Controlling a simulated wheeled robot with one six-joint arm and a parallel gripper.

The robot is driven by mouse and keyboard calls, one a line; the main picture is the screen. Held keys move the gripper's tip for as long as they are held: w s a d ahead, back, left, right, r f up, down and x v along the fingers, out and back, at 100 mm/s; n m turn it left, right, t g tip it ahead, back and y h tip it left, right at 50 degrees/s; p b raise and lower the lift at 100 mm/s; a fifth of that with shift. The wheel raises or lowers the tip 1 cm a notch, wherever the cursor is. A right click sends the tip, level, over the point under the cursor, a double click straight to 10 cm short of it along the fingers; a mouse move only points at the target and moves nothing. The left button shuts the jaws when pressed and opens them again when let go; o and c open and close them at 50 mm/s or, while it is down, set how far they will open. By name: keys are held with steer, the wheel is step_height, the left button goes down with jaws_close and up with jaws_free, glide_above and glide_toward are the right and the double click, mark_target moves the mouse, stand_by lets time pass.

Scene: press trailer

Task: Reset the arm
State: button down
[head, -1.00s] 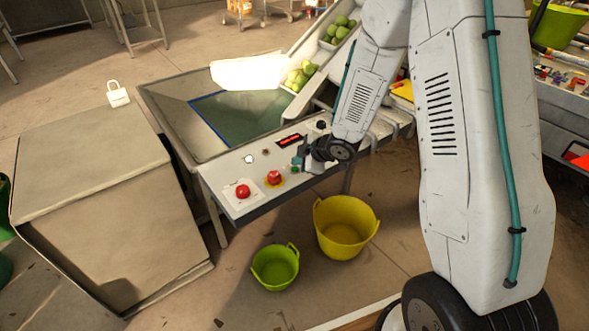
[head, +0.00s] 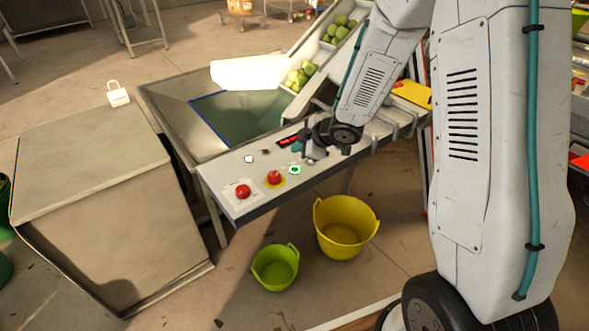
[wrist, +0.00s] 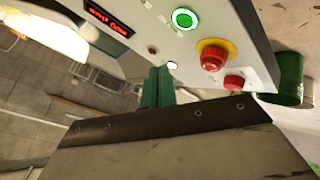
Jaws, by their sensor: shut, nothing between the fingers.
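My gripper (head: 297,147) is above the back part of the control panel (head: 262,194), close to the red display (head: 288,140). Its teal fingers (wrist: 157,88) show shut and empty in the wrist view. The green button (head: 295,170) sits clear of the fingers and glows with a bright ring; it also shows lit in the wrist view (wrist: 186,19). A red mushroom button on a yellow base (head: 275,177) and a red button on a white plate (head: 243,191) are further left on the panel. My wrist hides part of the panel's right end.
A metal tank (head: 180,105) stands behind the panel, with a chute of green fruit (head: 340,30) at its back right. A large beige box (head: 90,170) stands left. A yellow bucket (head: 343,230) and a green bucket (head: 275,268) stand on the floor in front.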

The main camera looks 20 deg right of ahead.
stand_by(0.5)
steer(key=shift+s+d+f, duration=0.1)
steer(key=shift+d+f, duration=0.15)
steer(key=shift+d, duration=0.1)
steer(key=d+h, duration=0.1)
steer(key=s+d+f+m+g+h, duration=0.1)
steer(key=s+d+f+m+h, duration=0.1)
steer(key=shift+d+f, duration=0.15)
steer(key=shift+d, duration=0.2)
steer(key=s+d+r+m+g+h, duration=0.4)
steer(key=s+d+r+m, duration=0.3)
steer(key=s, duration=0.4)
steer(key=s+a+r+m+y, duration=0.1)
steer(key=s+a+r+m, duration=0.2)
steer(key=s+r, duration=0.5)
steer(key=s+a+r+m+g+y, duration=0.1)
steer(key=s+a+r+m, duration=0.2)
steer(key=s, duration=1.3)
steer(key=shift+a+r+g, duration=0.3)
steer(key=shift+a+r, duration=1.25)
steer(key=shift+r, duration=1.75)
